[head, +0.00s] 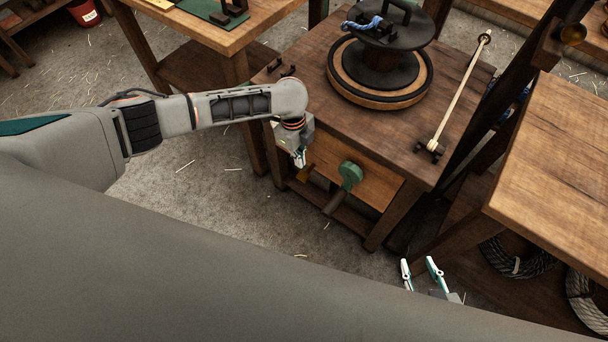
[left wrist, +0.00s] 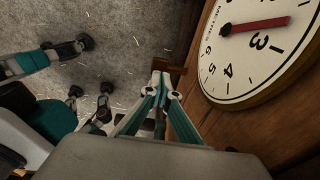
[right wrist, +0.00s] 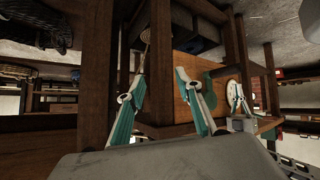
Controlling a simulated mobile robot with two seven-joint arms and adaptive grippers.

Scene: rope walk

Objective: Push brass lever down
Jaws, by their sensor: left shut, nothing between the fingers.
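A small brass-brown lever (head: 304,174) juts from the front of the wooden cabinet, just below my left gripper (head: 300,160). In the left wrist view a short brown bar, likely this lever (left wrist: 174,68), lies right at the shut, empty fingertips (left wrist: 160,76). I cannot tell whether they touch. Beside it is a white dial (left wrist: 258,45) with a red hand; the dial also shows in the right wrist view (right wrist: 232,90). My right gripper (head: 421,267) is open and empty, low in front of the cabinet.
A green crank (head: 350,175) with a dark handle sticks out right of the lever. The cabinet top (head: 300,72) carries a round turntable (head: 380,80) and a pale rod (head: 460,90). A bench (head: 560,150) stands to the right, with rope coils (head: 515,260) beneath.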

